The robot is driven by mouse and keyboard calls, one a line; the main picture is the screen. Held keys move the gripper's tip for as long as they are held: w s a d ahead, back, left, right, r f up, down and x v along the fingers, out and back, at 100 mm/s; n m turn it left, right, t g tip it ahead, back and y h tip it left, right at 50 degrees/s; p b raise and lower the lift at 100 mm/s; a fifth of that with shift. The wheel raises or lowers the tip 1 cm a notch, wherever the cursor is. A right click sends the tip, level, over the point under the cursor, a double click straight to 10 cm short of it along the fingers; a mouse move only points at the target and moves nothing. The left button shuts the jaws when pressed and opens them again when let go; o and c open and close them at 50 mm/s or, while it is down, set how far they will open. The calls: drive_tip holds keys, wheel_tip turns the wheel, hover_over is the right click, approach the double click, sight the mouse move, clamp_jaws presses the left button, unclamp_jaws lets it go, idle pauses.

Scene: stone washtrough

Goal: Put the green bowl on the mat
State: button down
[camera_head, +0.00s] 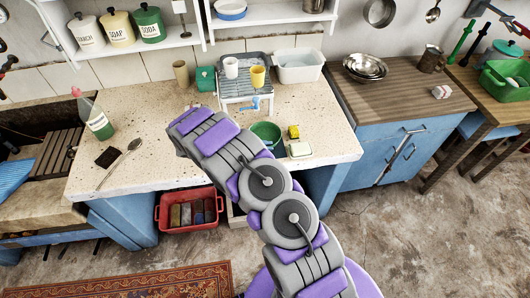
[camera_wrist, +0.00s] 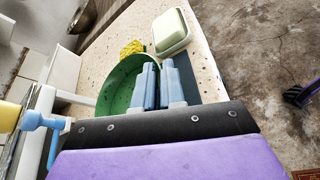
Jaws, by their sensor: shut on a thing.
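The green bowl (camera_head: 266,131) is on the stone counter, partly hidden by my arm in the head view. In the wrist view the green bowl (camera_wrist: 118,82) shows its inside. My gripper (camera_wrist: 157,68) has two light blue fingers at the bowl's near right side, close together and shut on its wall. In the head view the fingers are hidden behind my arm. A flat dark blue-grey patch (camera_wrist: 188,78) lies on the counter just right of the fingers in the wrist view; it may be the mat, mostly hidden. I cannot tell whether the bowl is lifted.
A yellow sponge (camera_head: 293,131) and a pale soap dish (camera_head: 299,149) sit close right of the bowl. A dish rack (camera_head: 240,100) with cups and a white basin (camera_head: 299,66) stand behind. The counter's front edge is near.

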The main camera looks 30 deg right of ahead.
wheel_tip(320, 180, down, 4)
drive_tip(key=shift+r+b, duration=0.15)
drive_tip(key=shift+b, duration=0.35)
drive_tip(key=shift+r, duration=0.1)
drive_tip(key=c, duration=1.5)
unclamp_jaws()
